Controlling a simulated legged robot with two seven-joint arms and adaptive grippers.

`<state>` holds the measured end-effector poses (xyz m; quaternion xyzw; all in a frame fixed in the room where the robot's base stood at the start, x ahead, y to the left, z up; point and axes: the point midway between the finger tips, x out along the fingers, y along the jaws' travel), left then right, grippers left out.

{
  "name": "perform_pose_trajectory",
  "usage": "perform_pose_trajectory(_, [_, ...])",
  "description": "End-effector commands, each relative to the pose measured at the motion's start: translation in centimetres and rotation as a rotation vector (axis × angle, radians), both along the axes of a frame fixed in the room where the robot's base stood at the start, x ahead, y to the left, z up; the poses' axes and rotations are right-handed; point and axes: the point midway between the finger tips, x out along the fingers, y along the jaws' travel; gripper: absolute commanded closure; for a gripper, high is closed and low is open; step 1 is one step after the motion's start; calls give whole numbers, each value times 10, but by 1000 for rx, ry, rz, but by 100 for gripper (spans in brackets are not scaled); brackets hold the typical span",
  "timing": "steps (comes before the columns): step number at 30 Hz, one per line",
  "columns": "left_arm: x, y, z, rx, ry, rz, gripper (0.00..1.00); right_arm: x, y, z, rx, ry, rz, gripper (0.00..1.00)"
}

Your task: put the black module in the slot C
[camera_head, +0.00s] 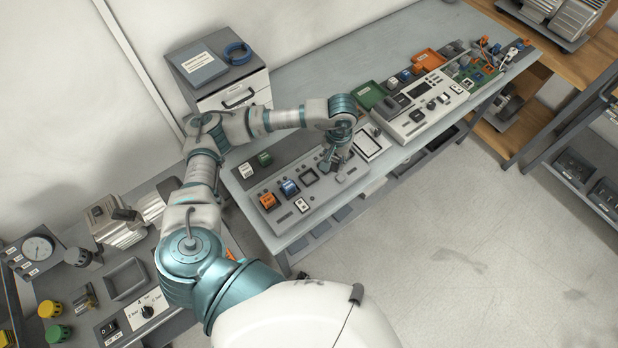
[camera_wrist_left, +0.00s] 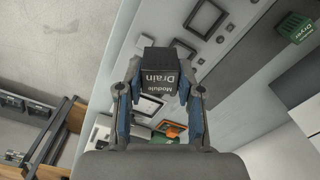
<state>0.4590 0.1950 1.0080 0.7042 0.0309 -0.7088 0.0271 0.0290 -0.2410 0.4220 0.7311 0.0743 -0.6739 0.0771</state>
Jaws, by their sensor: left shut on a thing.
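My left gripper (camera_head: 337,163) hangs over the right part of the grey slot panel (camera_head: 325,194). In the left wrist view its two fingers (camera_wrist_left: 159,72) are shut on the black module (camera_wrist_left: 160,75), which reads "Drain Module". The module is apart from the gripper's palm and covers part of the panel behind it. In the head view the gripper largely hides the module. An empty square slot (camera_head: 309,177) shows just left of the gripper; square frames also show in the wrist view (camera_wrist_left: 208,17). Slot letters are too small to read. My right gripper is not in view.
An orange module (camera_head: 267,200) and a blue module (camera_head: 289,187) sit in the panel's left part. A white module (camera_head: 245,170) and a green module (camera_head: 264,158) stand behind it. A control unit (camera_head: 421,102) and a green tray (camera_head: 369,95) lie to the right.

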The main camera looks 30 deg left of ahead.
Motion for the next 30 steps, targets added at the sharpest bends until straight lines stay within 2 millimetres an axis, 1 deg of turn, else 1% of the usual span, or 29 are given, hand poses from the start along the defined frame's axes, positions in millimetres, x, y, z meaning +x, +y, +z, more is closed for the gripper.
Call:
perform_pose_trajectory(5, [-14,-4,-5,4,6,70,99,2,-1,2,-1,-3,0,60])
perform_pose_trajectory(11, [-34,-9,-14,12,10,200,99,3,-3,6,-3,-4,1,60])
perform_pose_trajectory(17, [-69,-17,-24,21,12,423,99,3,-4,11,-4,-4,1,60])
perform_pose_trajectory(24, [-119,-26,-31,18,3,769,99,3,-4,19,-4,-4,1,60])
perform_pose_trajectory(30, [-147,-29,-32,8,-3,989,99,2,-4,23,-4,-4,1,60])
